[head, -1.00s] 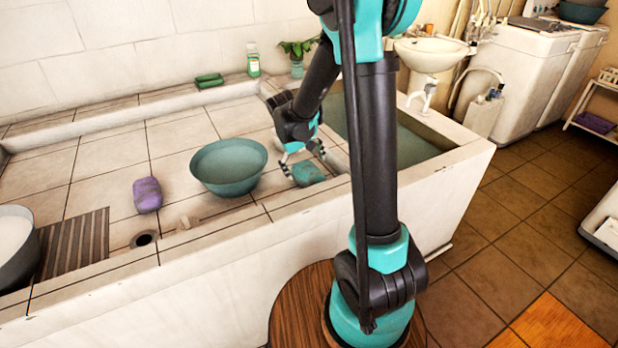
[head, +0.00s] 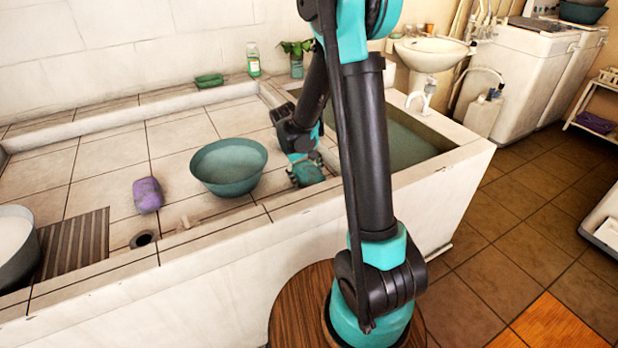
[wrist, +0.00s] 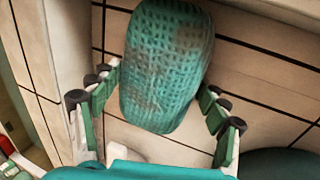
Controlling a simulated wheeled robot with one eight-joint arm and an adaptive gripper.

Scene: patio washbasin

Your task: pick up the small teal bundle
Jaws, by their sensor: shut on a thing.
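The small teal bundle (head: 308,174) lies on the tiled washbasin counter, just right of the teal bowl. In the wrist view the bundle (wrist: 168,65) has a woven texture with brownish patches and sits between the two fingers. My gripper (head: 305,170) reaches down over it from above and is shut on it. In the wrist view my gripper (wrist: 160,108) has one finger on each side of the bundle. The bundle appears to be at counter level; I cannot tell whether it is touching the tiles.
The teal bowl (head: 229,167) stands close on the left. A purple bundle (head: 147,195) lies farther left. A green bundle (head: 209,81) rests on the back ledge near a bottle (head: 253,60) and a potted plant (head: 297,58). A water-filled basin (head: 410,147) is to the right.

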